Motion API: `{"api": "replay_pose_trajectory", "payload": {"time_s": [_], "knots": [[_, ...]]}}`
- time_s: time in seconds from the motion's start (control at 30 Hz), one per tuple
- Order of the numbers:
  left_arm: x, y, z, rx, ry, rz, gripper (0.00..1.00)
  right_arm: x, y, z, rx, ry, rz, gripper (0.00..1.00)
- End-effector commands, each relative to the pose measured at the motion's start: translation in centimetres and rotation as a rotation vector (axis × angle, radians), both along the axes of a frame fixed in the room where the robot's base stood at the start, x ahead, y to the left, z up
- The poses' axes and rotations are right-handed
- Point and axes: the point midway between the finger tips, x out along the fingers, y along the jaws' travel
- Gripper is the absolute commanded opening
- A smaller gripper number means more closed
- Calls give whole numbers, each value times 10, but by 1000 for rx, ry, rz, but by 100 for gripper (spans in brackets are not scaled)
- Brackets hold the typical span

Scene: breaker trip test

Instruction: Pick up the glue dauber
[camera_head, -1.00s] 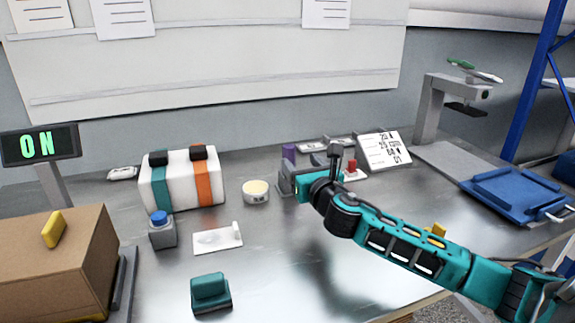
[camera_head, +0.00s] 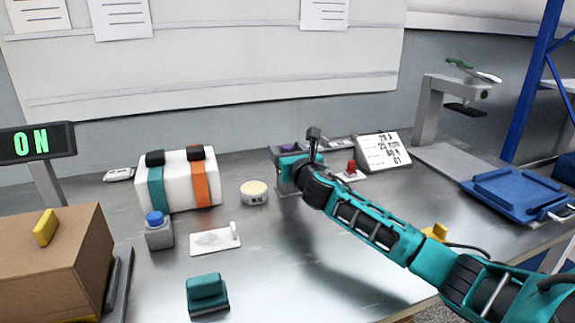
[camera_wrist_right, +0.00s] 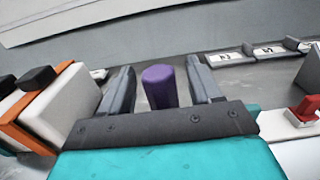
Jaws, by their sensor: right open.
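A purple upright cylinder (camera_wrist_right: 160,86), which looks like the glue dauber, stands between the two fingers of my right gripper (camera_wrist_right: 161,80) in the right wrist view. The fingers are open, one on each side, with a gap showing on both sides. Its lower part is hidden behind the gripper's front edge. In the head view my right gripper (camera_head: 284,165) is at the back middle of the bench, and only a bit of the purple top (camera_head: 288,147) shows over it. My left gripper is not in view.
A round pot (camera_head: 254,193) and a strapped white box (camera_head: 180,180) stand left of the gripper. A red-topped switch (camera_head: 351,169) and a sign card (camera_head: 383,151) stand to its right. A blue tray (camera_head: 515,195) lies far right.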

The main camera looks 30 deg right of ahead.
Motion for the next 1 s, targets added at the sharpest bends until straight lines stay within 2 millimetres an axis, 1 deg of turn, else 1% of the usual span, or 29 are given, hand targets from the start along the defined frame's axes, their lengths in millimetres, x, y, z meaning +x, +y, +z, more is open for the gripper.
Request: {"api": "replay_pose_trajectory", "payload": {"time_s": [0.07,0.1,0.67,0.87,1.0], "knots": [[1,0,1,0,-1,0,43,0,0,0,0,0,0,63],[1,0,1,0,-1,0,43,0,0,0,0,0,0,61],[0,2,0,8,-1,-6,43,-1,0,0,0,0,-1,8],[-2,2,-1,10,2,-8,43,-1,0,0,0,-1,-1,7],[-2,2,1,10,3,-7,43,-1,0,5,0,-1,-1,7]]}}
